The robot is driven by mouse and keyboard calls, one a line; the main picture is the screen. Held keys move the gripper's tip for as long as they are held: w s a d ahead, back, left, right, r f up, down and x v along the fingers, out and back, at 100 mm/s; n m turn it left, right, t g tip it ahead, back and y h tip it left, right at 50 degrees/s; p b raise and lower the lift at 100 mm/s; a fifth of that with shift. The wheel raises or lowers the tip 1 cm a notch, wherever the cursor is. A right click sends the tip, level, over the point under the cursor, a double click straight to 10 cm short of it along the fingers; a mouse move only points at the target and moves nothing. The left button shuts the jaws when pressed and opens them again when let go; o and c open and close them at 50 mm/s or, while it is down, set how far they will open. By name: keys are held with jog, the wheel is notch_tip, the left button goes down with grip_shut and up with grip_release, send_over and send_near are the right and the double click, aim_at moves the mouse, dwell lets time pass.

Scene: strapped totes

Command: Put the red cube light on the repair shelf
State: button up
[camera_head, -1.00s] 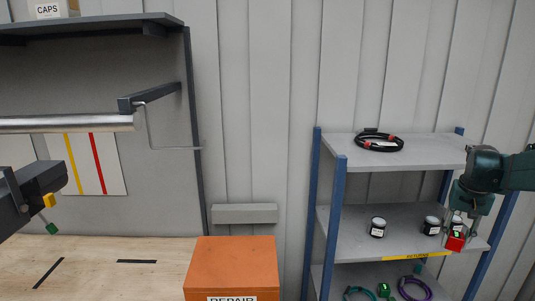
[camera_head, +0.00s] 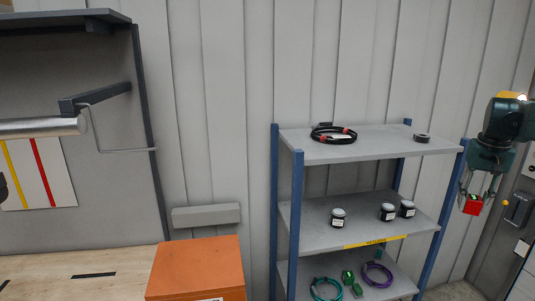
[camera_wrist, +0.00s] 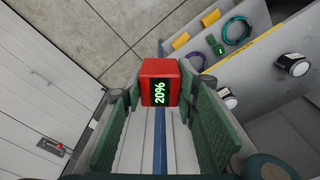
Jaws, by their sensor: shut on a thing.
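The red cube light (camera_head: 473,205) is in my gripper (camera_head: 476,194), in the air just right of the blue-posted shelf rack. The rack has a top shelf (camera_head: 375,152), a middle shelf (camera_head: 325,238) with a yellow label strip, and a lower shelf (camera_head: 400,288). The strip's lettering is too small to read. No shelf shows a readable repair label.
A black cable coil (camera_head: 333,134) and a dark ring (camera_head: 422,138) lie on the top shelf. Green and purple coils (camera_head: 378,275) and green items lie below. An orange box (camera_head: 198,265) stands left.

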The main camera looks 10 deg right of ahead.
aim_at(471, 197)
dwell(0.4)
notch_tip(471, 197, up, 23)
jog(key=w+a+n+p, duration=0.1)
jog(key=w+a, duration=0.7)
jog(key=a, duration=0.3)
jog(key=w+a+n+p, duration=0.1)
jog(key=w+a+p, duration=0.1)
jog(key=w+a, duration=0.65)
jog(key=w+a+n+p, duration=0.1)
jog(key=w+a, duration=0.2)
jog(key=a, duration=1)
jog(key=w+a+n+p, duration=0.1)
jog(key=w+a, duration=0.2)
jog(key=a, duration=1)
jog(key=s+a+n+p, duration=0.1)
jog(key=s+a+p, duration=0.15)
jog(key=a, duration=1.15)
jog(key=s+a+n+p, duration=0.1)
jog(key=s+a+n, duration=0.15)
jog(key=a, duration=1.25)
jog(key=s+a+n+p, duration=0.1)
jog(key=s+a, duration=0.2)
jog(key=a, duration=1.1)
notch_tip(471, 197, down, 11)
jog(key=shift+w+y, duration=0.25)
jog(key=shift+y, duration=0.15)
jog(key=shift+f+m, duration=0.1)
jog(key=shift+m, duration=0.15)
